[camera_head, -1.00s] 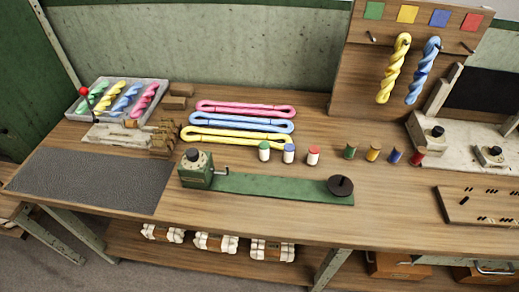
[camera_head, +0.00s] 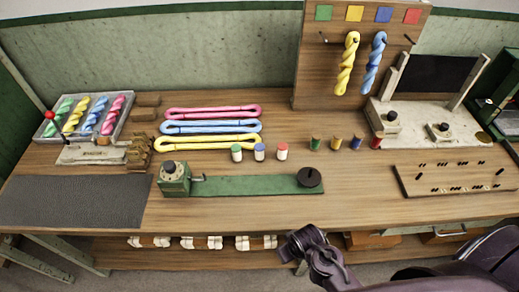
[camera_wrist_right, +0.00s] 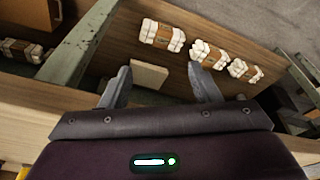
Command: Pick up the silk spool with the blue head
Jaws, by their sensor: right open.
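A white spool with a blue head (camera_head: 259,152) stands upright on the table. It is between a white spool with a green head (camera_head: 237,153) and a white one with a red head (camera_head: 282,152). My right gripper (camera_head: 296,247) is low at the table's front edge, well in front of the spools. In the right wrist view my right gripper (camera_wrist_right: 162,88) is open and empty, facing the area under the table. No spool shows in that view. My left gripper is not in view.
A green reeling base (camera_head: 245,186) with a black disc (camera_head: 310,177) lies in front of the white spools. Colored thread spools (camera_head: 335,144) stand to their right. Skeins (camera_head: 210,127) lie behind. A slotted wooden board (camera_head: 455,180) is at right. White bundles (camera_wrist_right: 162,35) sit on the lower shelf.

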